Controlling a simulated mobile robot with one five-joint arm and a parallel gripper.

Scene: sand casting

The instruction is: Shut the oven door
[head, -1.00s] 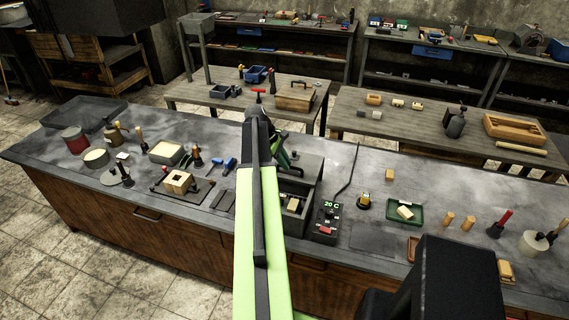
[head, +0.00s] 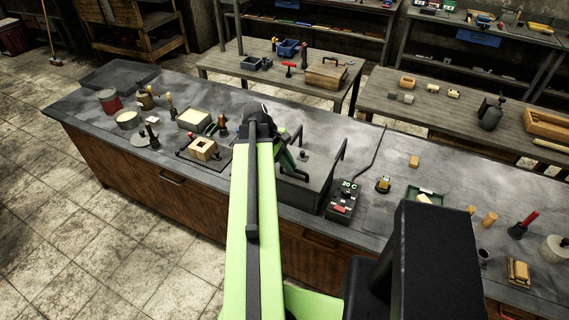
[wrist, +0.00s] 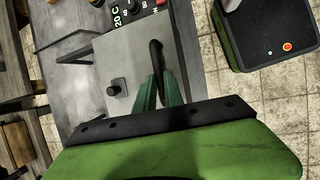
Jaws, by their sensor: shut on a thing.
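The grey oven (head: 308,192) stands on the workbench, just right of my green arm in the head view. Its inside is no longer in sight; a plain grey face shows, and I see no clear gap, though my arm hides its left part. In the wrist view a flat grey panel (wrist: 118,72) carries a black knob (wrist: 117,87) and a black bar handle (wrist: 156,55). My gripper (wrist: 158,92) is shut on this handle with its green fingers either side. It also shows at the oven in the head view (head: 288,160).
The controller (head: 343,200) reading 20 C stands right of the oven. A square mould (head: 203,150) and several tools lie left of my arm. A green tray (head: 425,194) and small blocks lie to the right. Tiled floor (head: 100,230) is free in front.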

